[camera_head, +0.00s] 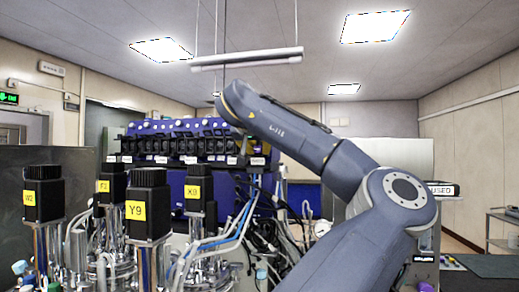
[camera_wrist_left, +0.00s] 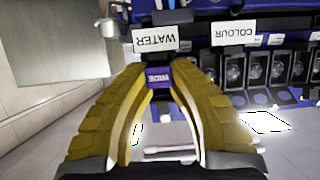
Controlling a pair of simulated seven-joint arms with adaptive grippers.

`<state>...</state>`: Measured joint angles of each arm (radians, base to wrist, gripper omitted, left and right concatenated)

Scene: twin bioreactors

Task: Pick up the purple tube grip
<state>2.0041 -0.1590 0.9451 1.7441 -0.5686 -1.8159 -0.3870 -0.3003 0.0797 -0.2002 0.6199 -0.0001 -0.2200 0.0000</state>
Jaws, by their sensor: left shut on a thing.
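The purple tube grip (camera_wrist_left: 159,77), a small purple block with pale lettering, sits between my left gripper's fingertips in the left wrist view. My left gripper (camera_wrist_left: 158,88) has yellow ribbed fingers, which are closed on the grip's two sides. The grip is just below the upside-down WATER label (camera_wrist_left: 155,40); I cannot tell whether it is still attached there. In the head view my arm reaches up to the blue pump rack, and the fingers and the grip are hidden behind it. My right gripper is not in view.
The blue pump rack (camera_head: 180,127) carries a row of black pump heads. Bioreactor vessels with black motors (camera_head: 149,193) and yellow labels stand at the left front. Loose tubes and cables (camera_head: 268,228) hang below the rack. A COLOUR label (camera_wrist_left: 233,33) is beside the WATER label.

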